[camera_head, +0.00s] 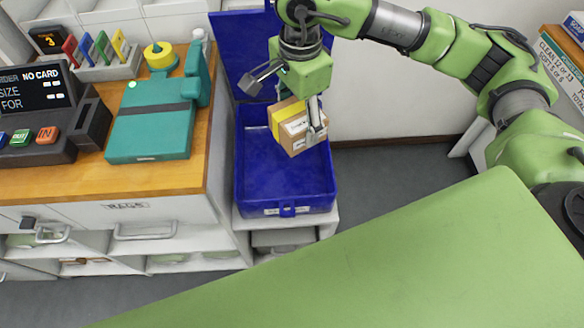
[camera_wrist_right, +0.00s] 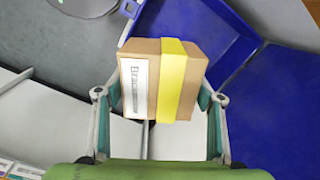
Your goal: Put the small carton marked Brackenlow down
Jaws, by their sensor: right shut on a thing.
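The small carton (camera_head: 293,127) is brown with a yellow band and a white label. In the right wrist view the carton (camera_wrist_right: 190,85) shows its label side-on, and the print is too small to read fully. My right gripper (camera_head: 300,110) is shut on the carton, with one finger at each side in the right wrist view (camera_wrist_right: 158,100). It holds the carton over the open blue case (camera_head: 322,190); I cannot tell how high above its floor. My left gripper is not in view.
The blue lid (camera_head: 228,45) stands raised behind the case. A wooden counter (camera_head: 190,180) to the left carries a teal box (camera_head: 150,140), a dark terminal (camera_head: 35,145) and a yellow tape roll (camera_head: 159,55). Grey floor (camera_head: 400,165) lies right of the case.

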